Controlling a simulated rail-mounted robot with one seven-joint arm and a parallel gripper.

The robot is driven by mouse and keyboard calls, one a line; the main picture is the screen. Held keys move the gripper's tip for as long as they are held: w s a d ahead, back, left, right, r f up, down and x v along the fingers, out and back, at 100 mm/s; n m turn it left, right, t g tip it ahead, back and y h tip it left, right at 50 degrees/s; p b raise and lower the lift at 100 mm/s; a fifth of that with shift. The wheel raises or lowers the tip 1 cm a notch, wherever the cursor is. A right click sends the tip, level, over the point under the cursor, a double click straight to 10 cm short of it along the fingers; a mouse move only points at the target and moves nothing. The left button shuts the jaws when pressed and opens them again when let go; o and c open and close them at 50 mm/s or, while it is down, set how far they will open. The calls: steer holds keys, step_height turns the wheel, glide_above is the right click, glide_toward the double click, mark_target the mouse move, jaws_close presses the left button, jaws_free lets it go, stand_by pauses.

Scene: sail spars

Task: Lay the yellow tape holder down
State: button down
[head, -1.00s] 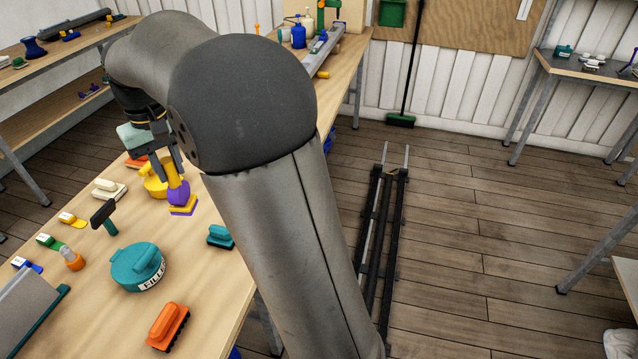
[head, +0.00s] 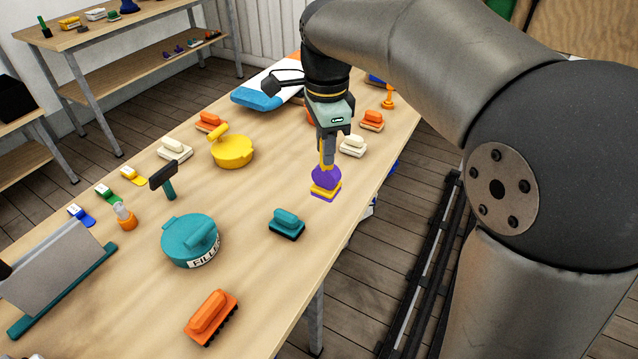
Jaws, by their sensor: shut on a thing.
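My gripper (head: 328,160) points down over the right part of the workbench, shut on a purple and yellow piece (head: 326,180). The piece has a rounded purple body and a flat yellow and purple foot. It is upright under the fingers; its top is partly hidden between them. I cannot tell whether its foot touches the bench. A small yellow item with a white part (head: 132,175), possibly a tape holder, lies at the bench's left edge, away from my gripper. Similar green (head: 107,194) and blue (head: 81,215) ones lie beside it.
A teal brush (head: 287,222) and a cream-topped block (head: 352,146) are close to the held piece. A yellow pot (head: 232,150), a teal filler tub (head: 190,242), a hammer-shaped tool (head: 166,181) and an orange brush (head: 211,316) stand around. Bare bench (head: 262,190) lies left of the held piece.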

steer(key=w+a+f+p, duration=0.1)
steer(key=w+f+p, duration=0.3)
steer(key=w+f, duration=0.8)
steer(key=shift+w+a+f, duration=0.3)
steer(key=shift+w+f, duration=0.1)
steer(key=shift+w, duration=0.3)
steer(key=c, duration=1.2)
jaws_free()
